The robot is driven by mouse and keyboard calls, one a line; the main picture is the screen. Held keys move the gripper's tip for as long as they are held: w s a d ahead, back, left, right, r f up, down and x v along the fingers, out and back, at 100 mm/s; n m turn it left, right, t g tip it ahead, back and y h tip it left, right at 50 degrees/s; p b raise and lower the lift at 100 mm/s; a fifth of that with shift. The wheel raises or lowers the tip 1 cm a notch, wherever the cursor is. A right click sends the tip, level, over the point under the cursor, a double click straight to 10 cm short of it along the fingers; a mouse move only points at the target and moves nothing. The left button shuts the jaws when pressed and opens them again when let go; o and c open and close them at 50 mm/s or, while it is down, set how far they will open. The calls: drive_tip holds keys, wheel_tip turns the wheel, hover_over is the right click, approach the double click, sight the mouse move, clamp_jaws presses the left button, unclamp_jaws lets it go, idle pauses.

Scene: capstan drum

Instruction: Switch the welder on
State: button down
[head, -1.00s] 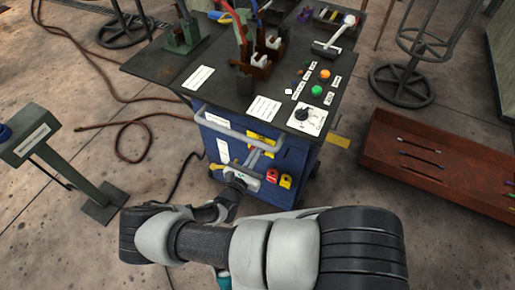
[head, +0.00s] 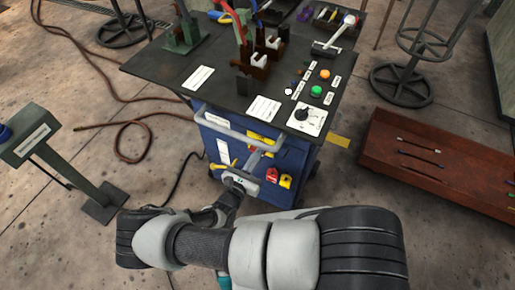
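The welder is a blue cabinet (head: 215,150) with a dark top (head: 225,85). On the top's right part are a green button (head: 316,91), an orange button (head: 325,74) and a black dial on a white plate (head: 303,116). Low on the front face are a red block (head: 272,174) and a yellow block with red on it (head: 286,181). My gripper (head: 241,167) is in front of this face, below the grey rail and left of the red block. Its fingers are small and partly unclear, so I cannot tell their opening or any contact.
A grey rail (head: 238,135) runs along the cabinet's front edge. Brown clamp fixtures (head: 258,70) and a lever (head: 335,38) stand on the top. A green pedestal (head: 65,160) is at left, a red-brown tray (head: 440,165) at right. Hoses lie on the floor.

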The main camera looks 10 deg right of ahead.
drive_tip(key=v, duration=0.6)
drive_tip(key=shift+s+a, duration=0.1)
